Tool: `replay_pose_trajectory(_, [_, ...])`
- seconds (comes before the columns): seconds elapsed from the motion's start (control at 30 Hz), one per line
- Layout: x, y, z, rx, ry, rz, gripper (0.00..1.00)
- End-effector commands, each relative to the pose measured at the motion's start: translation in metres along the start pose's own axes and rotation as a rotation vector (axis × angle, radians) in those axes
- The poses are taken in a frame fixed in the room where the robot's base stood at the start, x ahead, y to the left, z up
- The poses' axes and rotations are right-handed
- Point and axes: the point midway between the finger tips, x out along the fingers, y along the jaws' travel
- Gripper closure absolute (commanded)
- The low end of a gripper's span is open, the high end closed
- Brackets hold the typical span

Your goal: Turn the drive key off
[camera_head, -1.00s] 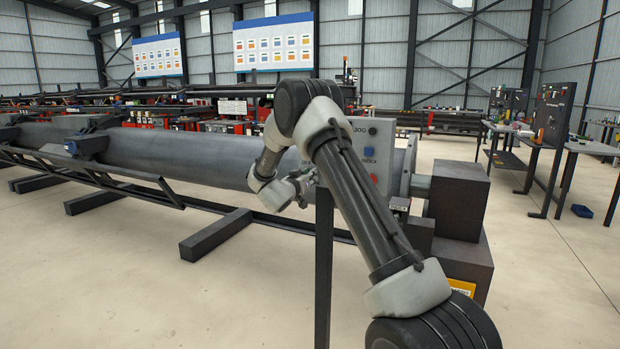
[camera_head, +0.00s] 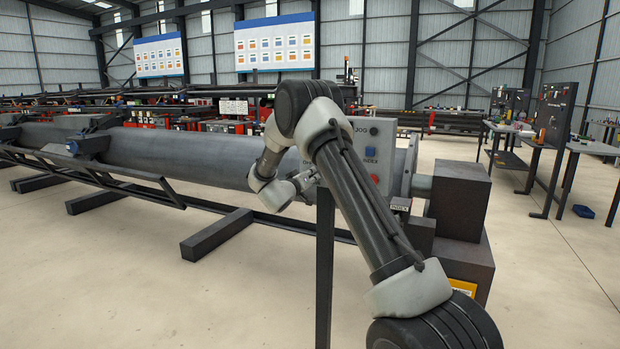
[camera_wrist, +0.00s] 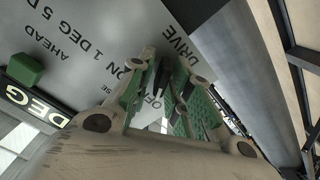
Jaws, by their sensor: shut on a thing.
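The grey control panel (camera_head: 378,150) stands on a dark post in the head view, partly hidden by my arm. In the wrist view its face (camera_wrist: 105,40) carries printed words, among them DRIVE and OFF. My gripper (camera_wrist: 168,80), with green pads, is at the panel under the word DRIVE. It is shut on the small dark drive key (camera_wrist: 162,76), which shows only in part between the fingers. The word OFF shows between the pads. In the head view my gripper (camera_head: 306,180) is at the panel's left side, mostly hidden. The key's exact angle is hard to tell.
A green block (camera_wrist: 25,68) stands out from the panel near a DEG label. A long grey cylinder (camera_head: 175,155) lies behind the panel. Dark blocks (camera_head: 458,200) stand at its right. A dark beam (camera_head: 216,234) lies on the floor; open floor is at the left front.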

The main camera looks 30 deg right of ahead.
Motion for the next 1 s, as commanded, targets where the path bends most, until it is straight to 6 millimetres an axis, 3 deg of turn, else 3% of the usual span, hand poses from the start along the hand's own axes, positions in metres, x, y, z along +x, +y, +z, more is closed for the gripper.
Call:
replay_pose_trajectory(0.17, [0.0,-0.001,0.0,0.0,0.0,-0.001,1.0])
replay_pose_trajectory(0.2, [0.0,-0.001,0.0,0.0,0.0,-0.001,0.77])
replay_pose_trajectory(0.27, [0.0,-0.001,0.0,0.0,0.0,-0.001,0.7])
replay_pose_trajectory(0.63, [-0.005,-0.001,0.0,0.0,0.0,-0.001,0.7])
replay_pose_trajectory(0.77, [-0.025,-0.001,-0.001,0.0,0.001,-0.003,0.7])
replay_pose_trajectory(1.0, [-0.079,-0.001,-0.001,0.0,0.001,-0.004,0.7])
